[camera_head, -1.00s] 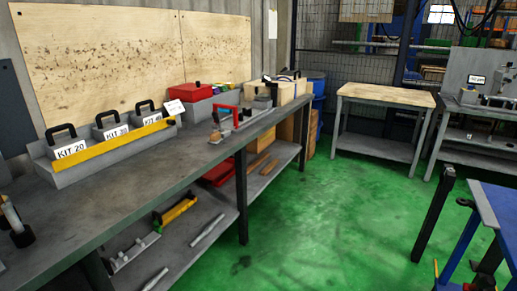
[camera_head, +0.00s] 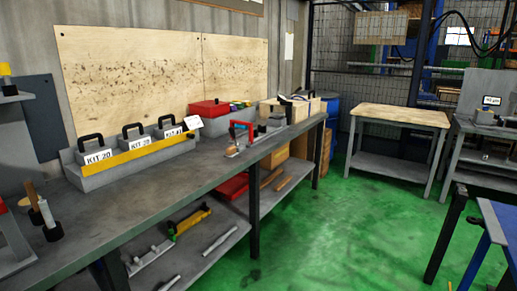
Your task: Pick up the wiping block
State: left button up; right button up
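I cannot surely pick out the wiping block in this view. Neither of my grippers is in view.
A wood-topped table (camera_head: 400,116) stands at the back. Green floor (camera_head: 350,220) is clear between bench and blue table (camera_head: 502,222).

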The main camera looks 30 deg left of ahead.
aim_at(231, 151)
jog(key=u, duration=0.2)
jog(key=i, duration=1.55)
jog(key=u, duration=0.85)
